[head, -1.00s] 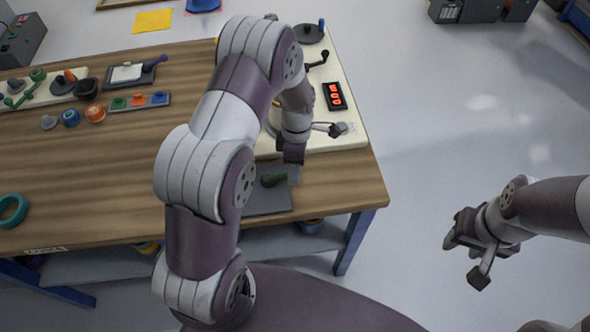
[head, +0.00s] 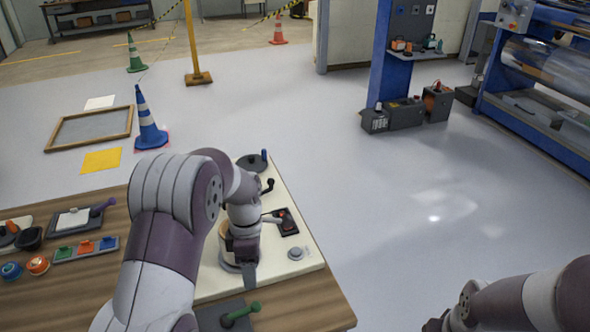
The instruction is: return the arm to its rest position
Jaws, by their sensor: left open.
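My left arm (head: 165,235) rises from the bottom left and bends over the workbench. My left gripper (head: 248,274) hangs downward at its end, open, with no object seen between its fingers. It is over the cream machine board (head: 308,262), and I cannot tell the gap below it. A green-handled tool (head: 241,313) on a dark pad is just in front of the gripper. My right arm (head: 510,302) enters at the bottom right, over the floor. Its gripper (head: 445,322) is mostly cut off by the bottom edge.
The wooden bench (head: 80,300) holds a tray of coloured pieces (head: 86,249) and small rollers at left. Open floor (head: 400,200) lies to the right.

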